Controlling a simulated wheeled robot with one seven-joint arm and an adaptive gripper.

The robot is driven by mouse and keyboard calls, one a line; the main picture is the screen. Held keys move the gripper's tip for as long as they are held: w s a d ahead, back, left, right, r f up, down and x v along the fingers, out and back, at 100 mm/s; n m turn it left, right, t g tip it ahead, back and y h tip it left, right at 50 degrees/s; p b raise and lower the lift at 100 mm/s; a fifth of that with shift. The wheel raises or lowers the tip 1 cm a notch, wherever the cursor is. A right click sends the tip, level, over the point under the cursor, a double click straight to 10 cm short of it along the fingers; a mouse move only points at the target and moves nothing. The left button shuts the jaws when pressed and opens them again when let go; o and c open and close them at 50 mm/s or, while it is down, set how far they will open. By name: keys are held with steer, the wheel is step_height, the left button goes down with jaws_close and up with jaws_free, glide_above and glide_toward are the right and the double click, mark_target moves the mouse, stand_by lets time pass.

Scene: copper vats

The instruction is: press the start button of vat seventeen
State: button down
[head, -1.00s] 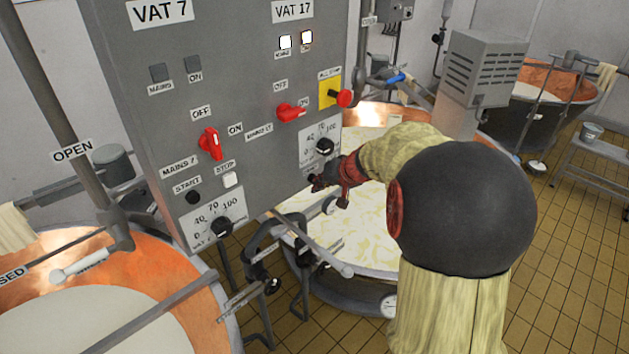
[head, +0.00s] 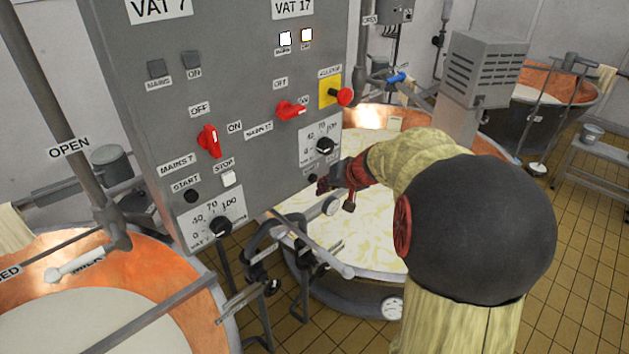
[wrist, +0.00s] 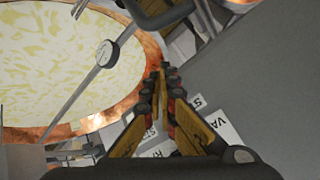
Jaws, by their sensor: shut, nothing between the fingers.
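The grey control panel (head: 255,95) carries a vat 17 column on its right side, under the label VAT 17 (head: 292,8). There the two lamps (head: 285,39) are lit, the red mains switch (head: 291,110) is turned, and a speed dial knob (head: 325,146) sits below. A small dark round button (head: 312,178) shows just left of my gripper (head: 324,186); its label is unreadable. My gripper is shut and empty, slightly off the panel by that button. In the wrist view its fingertips (wrist: 160,76) meet beside the panel face; part of a label starting ST shows.
Vat 7's controls (head: 191,196) are on the panel's left.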

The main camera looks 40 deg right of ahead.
steer(key=s+b, duration=0.1)
steer(key=s, duration=0.1)
steer(key=s+b, duration=0.1)
steer(key=s, duration=0.2)
steer(key=shift+d+b, duration=0.2)
steer(key=shift+b, duration=0.2)
stand_by(0.5)
steer(key=a+b, duration=0.1)
steer(key=a, duration=0.2)
steer(key=a+f+n+b, duration=0.1)
steer(key=a, duration=0.2)
steer(key=a+n+y+b, duration=0.1)
steer(key=a, duration=0.3)
steer(key=shift+s+a+f+g+b, duration=0.1)
steer(key=shift+s+f+g+b, duration=0.2)
steer(key=shift+f+g, duration=0.1)
steer(key=s+a+f+n+b, duration=0.2)
steer(key=s+a+f+b, duration=0.1)
steer(key=s+a, duration=0.3)
steer(key=s+a+f+n+g+b, duration=0.1)
steer(key=s+a+f+b, duration=0.3)
steer(key=s+a, duration=0.2)
steer(key=s+a+f+n+g+b, duration=0.1)
steer(key=s+a+f+n+b, duration=0.1)
steer(key=s+a, duration=0.4)
steer(key=shift+s+a+f+n+h+b, duration=0.15)
steer(key=shift+a+f+n+h+b, duration=0.2)
steer(key=shift+a+f+b, duration=0.65)
